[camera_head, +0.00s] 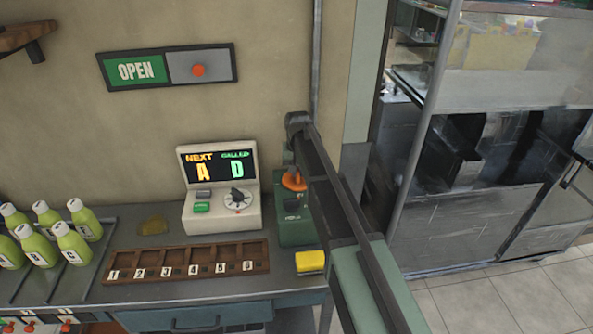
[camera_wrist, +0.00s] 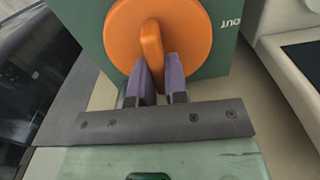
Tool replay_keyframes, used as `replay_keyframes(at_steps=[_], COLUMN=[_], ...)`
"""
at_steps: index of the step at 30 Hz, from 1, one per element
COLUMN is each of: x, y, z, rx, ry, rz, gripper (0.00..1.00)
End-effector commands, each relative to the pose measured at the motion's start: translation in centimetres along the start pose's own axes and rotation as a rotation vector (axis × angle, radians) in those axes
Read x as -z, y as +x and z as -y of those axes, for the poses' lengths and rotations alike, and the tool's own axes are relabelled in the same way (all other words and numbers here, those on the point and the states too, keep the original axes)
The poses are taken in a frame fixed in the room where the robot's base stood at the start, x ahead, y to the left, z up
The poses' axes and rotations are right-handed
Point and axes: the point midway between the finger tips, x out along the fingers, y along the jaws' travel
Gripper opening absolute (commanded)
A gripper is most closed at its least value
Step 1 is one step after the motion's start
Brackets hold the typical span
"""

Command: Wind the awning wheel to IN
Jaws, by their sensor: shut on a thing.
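The awning wheel is an orange disc with a raised grip bar (camera_wrist: 158,22) on a dark green box (camera_wrist: 88,17). In the head view the wheel (camera_head: 293,181) shows partly beside my arm, on the green box (camera_head: 293,232) at the right end of the counter. My gripper (camera_wrist: 157,72) has its two purple fingers on either side of the lower end of the grip bar, shut on it. The word OUT (camera_wrist: 231,14) appears on the box face right of the wheel, turned in the wrist view. No IN mark is visible.
A display (camera_head: 218,166) with a dial unit stands left of the box. A yellow sponge-like block (camera_head: 310,262) lies in front. A numbered wooden tray (camera_head: 187,277) and several green bottles (camera_head: 72,241) are further left. An OPEN sign (camera_head: 139,71) hangs on the wall.

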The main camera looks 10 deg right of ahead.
Motion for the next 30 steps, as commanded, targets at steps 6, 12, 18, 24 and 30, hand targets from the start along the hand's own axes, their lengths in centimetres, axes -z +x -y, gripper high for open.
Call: replay_keyframes(at_steps=[6, 12, 18, 24, 30], x=[-0.09, -0.16, -0.28, -0.42, -0.6], y=[0.03, 0.03, 0.03, 0.03, 0.03], z=[-0.26, -0.46, -0.65, -0.81, -0.95], rx=[0.0, -0.001, -0.001, -0.001, -0.001], ry=[0.201, 0.391, 0.58, 0.77, 0.96], rz=[0.001, 0.001, 0.001, 0.001, 0.001], gripper=[0.0, 0.0, 0.0, 0.0, 0.0])
